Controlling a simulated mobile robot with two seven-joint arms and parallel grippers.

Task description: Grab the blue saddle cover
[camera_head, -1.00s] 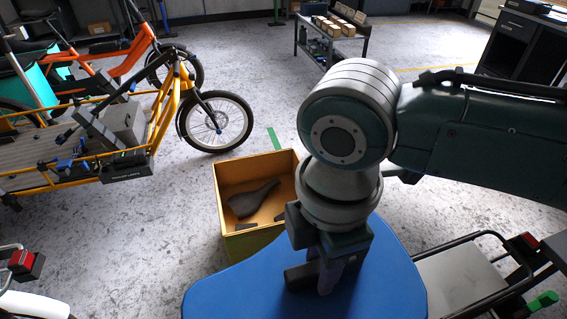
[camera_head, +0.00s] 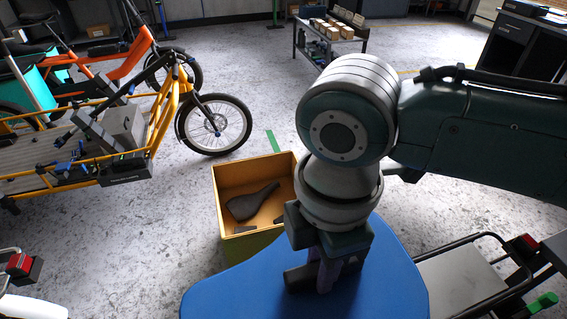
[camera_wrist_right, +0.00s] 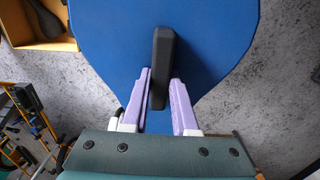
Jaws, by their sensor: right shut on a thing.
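The blue saddle cover (camera_head: 225,294) is a broad, smooth, rounded blue piece at the bottom of the head view. It also fills much of the right wrist view (camera_wrist_right: 110,40). A black bar-shaped handle (camera_wrist_right: 162,50) stands up on it. My right gripper (camera_wrist_right: 160,88) has its pale purple fingers on both sides of this handle and is shut on it. In the head view, my right gripper (camera_head: 330,272) points down at the cover, and my wrist hides part of it. My left gripper is not in view.
An open yellow box (camera_head: 228,228) holding a dark saddle (camera_head: 250,203) stands just beyond the cover. A yellow cargo bike (camera_head: 150,140) and an orange one (camera_head: 115,66) are at left. A cart with boxes (camera_head: 330,45) stands at the back. A black-framed rack (camera_head: 465,280) is at lower right.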

